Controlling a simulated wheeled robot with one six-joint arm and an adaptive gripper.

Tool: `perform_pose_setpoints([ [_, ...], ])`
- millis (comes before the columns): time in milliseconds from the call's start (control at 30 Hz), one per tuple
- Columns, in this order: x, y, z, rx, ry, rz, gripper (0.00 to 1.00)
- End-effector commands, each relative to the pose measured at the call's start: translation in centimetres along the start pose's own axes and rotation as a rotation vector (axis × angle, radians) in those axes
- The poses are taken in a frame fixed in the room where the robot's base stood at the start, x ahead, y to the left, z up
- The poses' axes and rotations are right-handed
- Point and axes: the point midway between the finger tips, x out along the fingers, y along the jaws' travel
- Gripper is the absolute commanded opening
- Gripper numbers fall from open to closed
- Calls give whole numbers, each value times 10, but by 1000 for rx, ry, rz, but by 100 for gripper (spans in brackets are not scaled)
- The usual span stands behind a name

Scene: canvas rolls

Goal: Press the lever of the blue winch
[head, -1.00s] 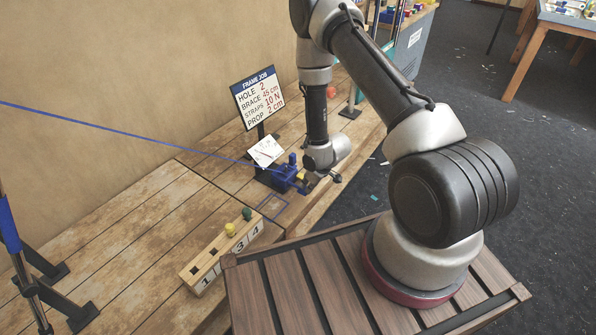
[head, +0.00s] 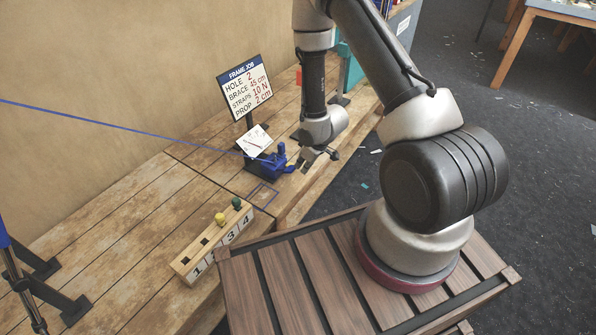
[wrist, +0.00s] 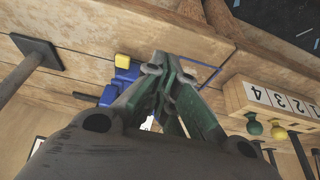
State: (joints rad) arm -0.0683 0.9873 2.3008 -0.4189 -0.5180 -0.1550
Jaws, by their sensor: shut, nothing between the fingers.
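The blue winch (head: 262,168) stands on the wooden bench, with a blue strap running from it to the left. A short arm (head: 289,168) sticks out from its right side in the head view. In the wrist view the blue winch (wrist: 110,92) is partly hidden behind my fingers, and a yellow block (wrist: 123,61), apparently the lever's tip, shows left of the fingertips. My gripper (head: 307,165) is shut and empty, pointing down just right of the winch. It also shows in the wrist view (wrist: 160,68). I cannot tell whether it touches the lever.
A numbered wooden block (head: 215,240) with yellow and green pegs lies nearer on the bench. A sign (head: 245,92) and a small white card (head: 254,140) stand behind the winch. A black stand (head: 50,285) is at left. The bench's front edge is close right of the winch.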

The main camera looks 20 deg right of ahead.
Motion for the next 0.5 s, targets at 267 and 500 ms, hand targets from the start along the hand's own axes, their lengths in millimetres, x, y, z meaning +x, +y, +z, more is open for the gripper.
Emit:
perform_pose_setpoints([
  [267, -48, 1, 20, 0, 3, 1, 0],
  [500, -60, 0, 26, -1, 2, 1, 0],
])
